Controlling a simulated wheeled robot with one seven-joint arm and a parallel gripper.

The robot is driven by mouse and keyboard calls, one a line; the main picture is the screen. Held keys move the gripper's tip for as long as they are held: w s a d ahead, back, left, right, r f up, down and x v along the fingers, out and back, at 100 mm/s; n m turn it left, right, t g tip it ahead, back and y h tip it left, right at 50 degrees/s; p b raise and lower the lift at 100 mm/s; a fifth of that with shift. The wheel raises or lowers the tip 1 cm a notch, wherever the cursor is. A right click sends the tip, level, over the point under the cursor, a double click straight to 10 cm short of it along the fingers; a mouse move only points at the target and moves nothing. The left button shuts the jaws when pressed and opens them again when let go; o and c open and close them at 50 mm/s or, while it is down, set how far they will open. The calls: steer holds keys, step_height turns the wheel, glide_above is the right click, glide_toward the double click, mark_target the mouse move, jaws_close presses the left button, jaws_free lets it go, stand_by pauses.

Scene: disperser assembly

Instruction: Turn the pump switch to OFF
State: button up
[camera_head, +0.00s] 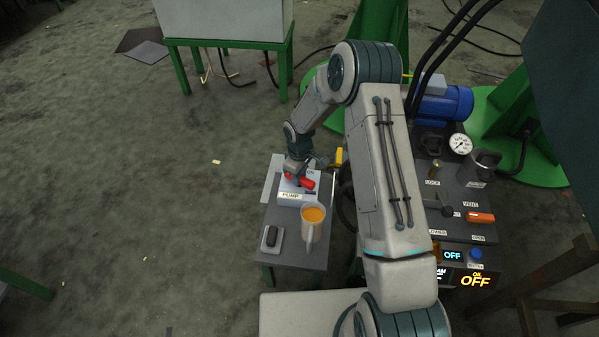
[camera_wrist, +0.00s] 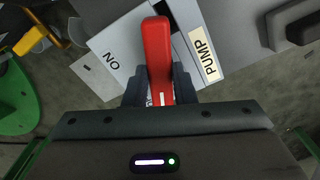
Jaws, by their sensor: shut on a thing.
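The pump switch is a white box with a red handle (camera_head: 305,182) and a PUMP label (camera_head: 290,195), on a small grey table. In the wrist view the red handle (camera_wrist: 157,55) lies between the fingers of my gripper (camera_wrist: 160,88), which is shut on it. The box (camera_wrist: 118,45) shows the word ON on its left side and the PUMP label (camera_wrist: 203,54) on its right. No OFF marking is visible on the box. In the head view my gripper (camera_head: 297,172) comes down on the switch from above, and the wrist partly hides the box.
A mug of orange liquid (camera_head: 312,222) stands on the small table (camera_head: 290,255) close in front of the switch. A dark-handled block (camera_head: 271,238) lies left of the mug. A panel with a gauge (camera_head: 460,143), an orange handle (camera_head: 480,217) and OFF displays (camera_head: 475,281) is on the right.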

steer(key=n+p, duration=0.1)
steer(key=n, duration=0.3)
steer(key=shift+n, duration=0.3)
steer(key=shift+p, duration=0.3)
steer(key=o, duration=1)
step_height(320, 180, up, 14)
steer(key=p, duration=0.3)
steer(key=shift+f+p, duration=0.1)
steer(key=shift+p, duration=0.25)
